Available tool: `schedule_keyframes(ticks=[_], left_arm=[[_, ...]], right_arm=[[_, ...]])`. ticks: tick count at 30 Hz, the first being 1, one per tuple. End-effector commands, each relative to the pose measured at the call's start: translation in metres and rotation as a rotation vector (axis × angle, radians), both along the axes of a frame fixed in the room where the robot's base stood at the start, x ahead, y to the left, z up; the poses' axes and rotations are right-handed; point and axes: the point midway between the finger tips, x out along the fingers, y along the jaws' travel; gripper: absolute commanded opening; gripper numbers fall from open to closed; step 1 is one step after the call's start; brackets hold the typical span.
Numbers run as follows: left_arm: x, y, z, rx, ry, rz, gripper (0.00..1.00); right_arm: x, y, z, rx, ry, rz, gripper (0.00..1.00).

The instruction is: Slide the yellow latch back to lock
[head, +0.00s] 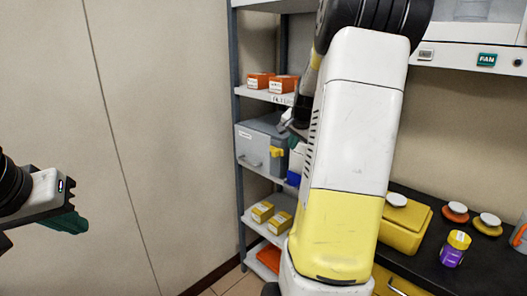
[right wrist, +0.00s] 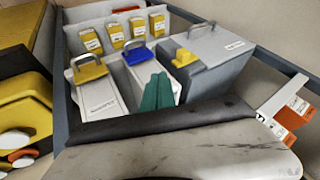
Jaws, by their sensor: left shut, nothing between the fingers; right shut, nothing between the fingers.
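The yellow latch (head: 277,152) is on the front right of a grey box (head: 257,143) on the middle shelf. In the right wrist view the latch (right wrist: 183,58) sits near the left edge of the grey box (right wrist: 215,58). My right gripper's green fingers (right wrist: 157,88) are shut and empty, and appear below and left of the latch, overlapping a white box; I cannot tell how far apart they are. In the head view my right arm hides the right gripper's fingers. My left gripper (head: 68,222) is shut and empty, far left of the shelf, by the wall.
The grey shelf rack (head: 240,120) also holds orange boxes (head: 272,82) above and yellow boxes (head: 270,215) below. White boxes with blue (right wrist: 138,54) and yellow (right wrist: 88,72) handles stand beside the grey box. A dark bench (head: 480,268) with a purple jar (head: 454,250) is at right.

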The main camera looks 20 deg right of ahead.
Motion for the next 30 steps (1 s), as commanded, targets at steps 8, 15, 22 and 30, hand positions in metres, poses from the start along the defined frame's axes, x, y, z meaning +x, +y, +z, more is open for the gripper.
schedule_keyframes(ticks=[8, 15, 22, 30], left_arm=[[0.0, 0.0, 0.0, 0.0, 0.0, 0.0, 0.0], [0.0, 0.0, 0.0, 0.0, 0.0, 0.0, 0.0], [0.0, 0.0, 0.0, 0.0, 0.0, 0.0, 0.0], [0.0, 0.0, 0.0, 0.0, 0.0, 0.0, 0.0]], right_arm=[[0.026, -0.008, -0.039, 0.002, 0.005, -0.001, 0.0], [0.055, -0.016, -0.079, 0.002, 0.005, 0.0, 0.0], [0.085, -0.003, -0.078, 0.0, 0.001, 0.004, 0.0], [0.093, 0.0, -0.077, 0.0, 0.002, 0.001, 0.0]])
